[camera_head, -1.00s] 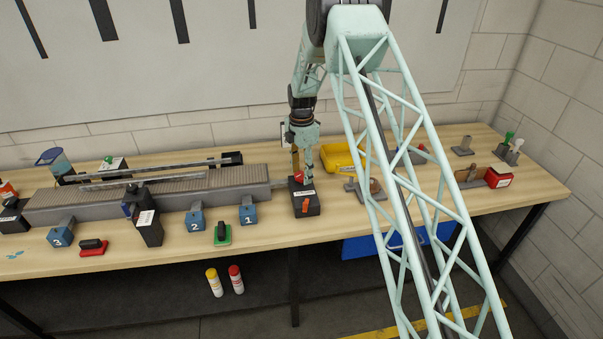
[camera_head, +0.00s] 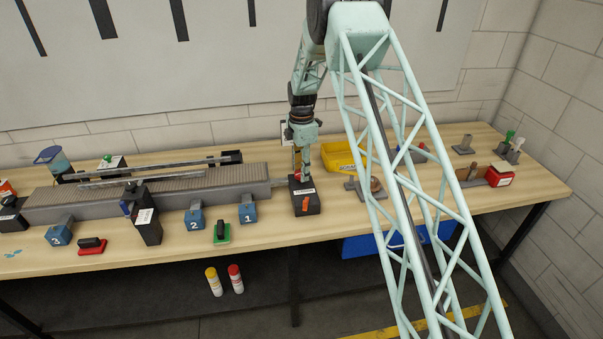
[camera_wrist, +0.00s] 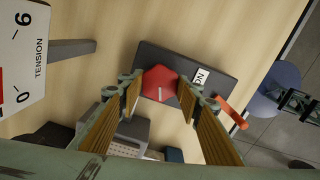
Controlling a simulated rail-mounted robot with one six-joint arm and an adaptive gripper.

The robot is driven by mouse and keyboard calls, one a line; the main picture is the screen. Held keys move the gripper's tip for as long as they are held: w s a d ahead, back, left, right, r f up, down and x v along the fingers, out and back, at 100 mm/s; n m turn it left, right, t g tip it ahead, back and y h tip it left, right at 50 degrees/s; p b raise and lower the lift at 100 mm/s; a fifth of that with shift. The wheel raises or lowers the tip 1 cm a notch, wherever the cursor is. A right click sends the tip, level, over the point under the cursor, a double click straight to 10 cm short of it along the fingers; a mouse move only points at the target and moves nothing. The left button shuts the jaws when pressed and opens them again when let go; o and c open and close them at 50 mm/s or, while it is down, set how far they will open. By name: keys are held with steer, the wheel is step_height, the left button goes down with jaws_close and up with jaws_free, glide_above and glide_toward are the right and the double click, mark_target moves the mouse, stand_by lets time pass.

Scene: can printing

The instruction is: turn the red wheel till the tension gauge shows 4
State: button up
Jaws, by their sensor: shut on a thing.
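The red wheel (camera_wrist: 160,84) sits on top of a dark box (camera_head: 312,209) with an orange lever (camera_wrist: 232,112). It has a pale mark on its face. My gripper (camera_wrist: 158,95) is shut on the wheel, one finger at each side of it in the wrist view. In the head view my gripper (camera_head: 298,172) is above the box and largely covers the wheel. The tension gauge (camera_wrist: 22,60) is partly in the wrist view at the left. Its word TENSION, a 0 and one other figure show, with a red patch at its edge. Its reading cannot be told.
The conveyor (camera_head: 200,185) lies left of the box. Blue numbered blocks (camera_head: 248,209) and a green-based stamp (camera_head: 222,233) stand in front of it. A yellow bin (camera_head: 342,158) stands behind right. The table's front edge is close to the box.

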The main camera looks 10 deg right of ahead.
steer(key=m+b, duration=0.3)
steer(key=m, duration=0.3)
steer(key=shift+m, duration=0.4)
steer(key=m+b, duration=0.2)
steer(key=m, duration=0.4)
steer(key=shift+m, duration=0.3)
steer(key=m+b, duration=0.1)
steer(key=m, duration=0.5)
steer(key=shift+m, duration=0.4)
steer(key=m+b, duration=0.1)
steer(key=m, duration=0.5)
steer(key=o, duration=0.8)
steer(key=shift+o, duration=0.2)
steer(key=shift+r, duration=0.1)
